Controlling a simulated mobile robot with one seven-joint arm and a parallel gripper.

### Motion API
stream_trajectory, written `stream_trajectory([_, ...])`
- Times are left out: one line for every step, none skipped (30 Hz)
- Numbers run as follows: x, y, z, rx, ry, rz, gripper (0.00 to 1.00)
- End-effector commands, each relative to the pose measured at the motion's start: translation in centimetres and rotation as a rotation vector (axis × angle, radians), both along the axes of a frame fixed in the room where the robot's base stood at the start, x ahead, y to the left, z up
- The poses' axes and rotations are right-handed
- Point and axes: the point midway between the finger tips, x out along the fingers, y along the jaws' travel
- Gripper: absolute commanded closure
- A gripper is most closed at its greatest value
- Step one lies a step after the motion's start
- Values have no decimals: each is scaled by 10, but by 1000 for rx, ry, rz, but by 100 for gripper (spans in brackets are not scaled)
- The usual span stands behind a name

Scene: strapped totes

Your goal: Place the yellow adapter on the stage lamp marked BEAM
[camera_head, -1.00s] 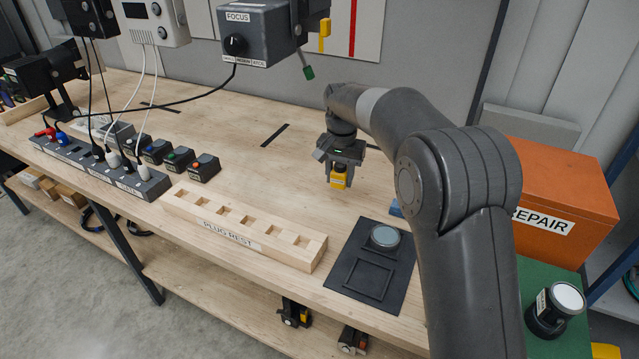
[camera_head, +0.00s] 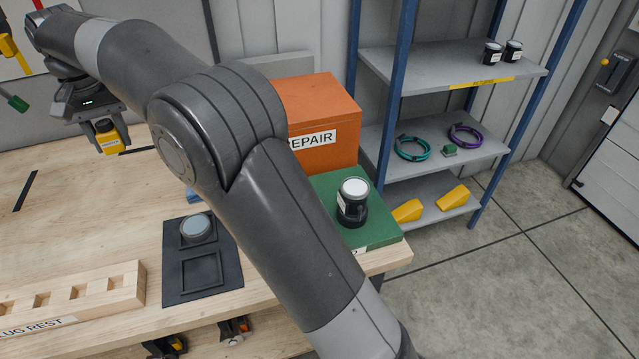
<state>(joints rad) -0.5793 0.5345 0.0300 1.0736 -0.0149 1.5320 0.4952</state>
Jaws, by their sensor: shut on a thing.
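My gripper (camera_head: 107,128) is at the upper left, shut on the yellow adapter (camera_head: 111,143), which hangs upright above the wooden bench. The adapter has a small dark label. A black lamp with a pale round top (camera_head: 354,188) stands on the green mat at the bench's right end; its white label is too small to read. Two similar dark lamps, a left one (camera_head: 492,54) and a right one (camera_head: 513,51), stand on the rack's top shelf, their labels also unreadable. I cannot tell which lamp is marked BEAM.
An orange REPAIR box (camera_head: 318,115) stands behind the green mat (camera_head: 386,230). A black tray (camera_head: 226,270) holds a grey round piece (camera_head: 195,229). The wooden plug rest (camera_head: 78,292) is at lower left. The grey rack (camera_head: 440,72) holds coiled cables and yellow wedges. My arm crosses the middle.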

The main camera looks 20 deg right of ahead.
Motion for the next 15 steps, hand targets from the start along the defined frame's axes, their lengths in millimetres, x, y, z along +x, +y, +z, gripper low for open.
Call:
stream_trajectory([1, 0, 13, 1, -2, 0, 87])
stream_trajectory([1, 0, 19, 1, -2, 0, 87])
stream_trajectory([1, 0, 26, 1, -2, 0, 87])
stream_trajectory([1, 0, 31, 0, -1, 0, 87])
stream_trajectory([1, 0, 37, 1, -2, -1, 87])
stream_trajectory([0, 0, 44, 1, -2, -1, 87])
stream_trajectory([1, 0, 46, 0, -1, -1, 87])
stream_trajectory([1, 0, 49, 0, -1, -1, 87])
stream_trajectory([1, 0, 54, -1, 0, -1, 87])
stream_trajectory([1, 0, 57, 0, -1, -1, 87])
stream_trajectory([1, 0, 61, 0, -1, -1, 87])
stream_trajectory([1, 0, 65, 0, 0, -1, 87])
stream_trajectory([2, -5, 68, -1, -1, -7, 87])
stream_trajectory([3, -13, 68, -1, 0, -18, 87])
stream_trajectory([5, -22, 70, -1, 1, -28, 87])
